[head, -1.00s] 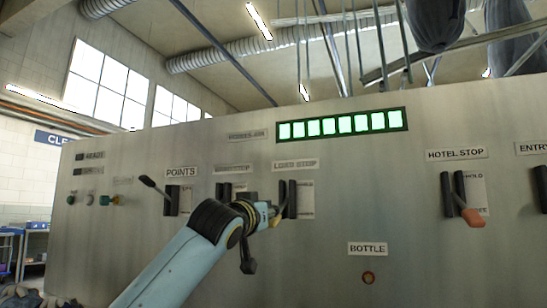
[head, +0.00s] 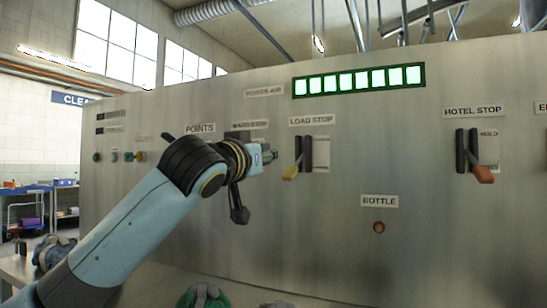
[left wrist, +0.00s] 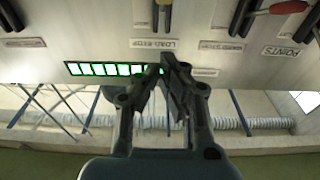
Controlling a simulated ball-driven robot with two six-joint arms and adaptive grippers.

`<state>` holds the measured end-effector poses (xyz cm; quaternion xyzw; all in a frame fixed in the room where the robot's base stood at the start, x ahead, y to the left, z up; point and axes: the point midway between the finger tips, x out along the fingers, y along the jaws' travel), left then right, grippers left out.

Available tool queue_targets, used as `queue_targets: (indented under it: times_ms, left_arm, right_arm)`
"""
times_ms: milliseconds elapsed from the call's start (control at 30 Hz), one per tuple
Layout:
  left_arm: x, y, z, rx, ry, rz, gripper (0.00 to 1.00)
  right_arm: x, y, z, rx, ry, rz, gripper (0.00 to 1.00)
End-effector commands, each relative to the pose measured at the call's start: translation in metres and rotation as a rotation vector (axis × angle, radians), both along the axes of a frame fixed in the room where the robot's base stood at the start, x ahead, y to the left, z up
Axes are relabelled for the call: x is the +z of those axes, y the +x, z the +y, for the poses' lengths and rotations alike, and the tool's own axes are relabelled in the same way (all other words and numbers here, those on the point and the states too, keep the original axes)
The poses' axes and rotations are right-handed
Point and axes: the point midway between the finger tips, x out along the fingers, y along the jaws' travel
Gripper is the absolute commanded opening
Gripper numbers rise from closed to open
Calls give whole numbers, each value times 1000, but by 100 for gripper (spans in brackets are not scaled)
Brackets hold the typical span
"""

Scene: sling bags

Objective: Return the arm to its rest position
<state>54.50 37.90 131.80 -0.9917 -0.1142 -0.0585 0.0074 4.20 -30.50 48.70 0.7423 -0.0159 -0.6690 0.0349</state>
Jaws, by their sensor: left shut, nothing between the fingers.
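My left arm comes in from the left in the head view. Its gripper (head: 268,155) is in front of the grey panel, left of the load stop lever (head: 290,172) with its yellow handle, and appears apart from it. In the left wrist view the gripper's dark fingers (left wrist: 170,62) are shut and empty, below the LOAD STOP label (left wrist: 153,43) in that picture. The yellow handle hangs low below its dark slot. The arm partly hides the points lever and the lever beside it. My right gripper is not in view.
The grey panel (head: 330,220) carries a lit green display (head: 358,80), a hotel stop lever with an orange handle (head: 482,174) and a bottle button (head: 379,227). A green object (head: 204,297) shows at the bottom edge. Blue shelving stands at far left.

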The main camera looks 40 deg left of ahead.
Motion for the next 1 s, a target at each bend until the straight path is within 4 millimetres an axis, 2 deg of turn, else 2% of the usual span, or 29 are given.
queue_targets:
  times_ms: [233, 633, 733, 767, 867, 967, 1000]
  left_arm:
    - [-1, -5, -1, 0, 0, 0, 0]
    - [-1, -4, -1, 0, 0, 1, 0]
    - [-12, -5, -2, 1, -3, 27, 0]
    - [-20, -6, -3, 3, -4, 46, 0]
    - [-69, -15, -10, 9, -9, 164, 0]
    - [-141, -38, -22, 11, -14, 352, 0]
    - [-172, -51, -28, 10, -13, 437, 0]
  right_arm:
    - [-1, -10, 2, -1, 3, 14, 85]
    - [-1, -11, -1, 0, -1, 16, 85]
    - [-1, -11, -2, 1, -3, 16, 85]
    - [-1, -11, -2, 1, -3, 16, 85]
    - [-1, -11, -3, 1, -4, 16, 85]
    - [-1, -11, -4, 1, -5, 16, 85]
    - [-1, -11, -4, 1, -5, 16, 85]
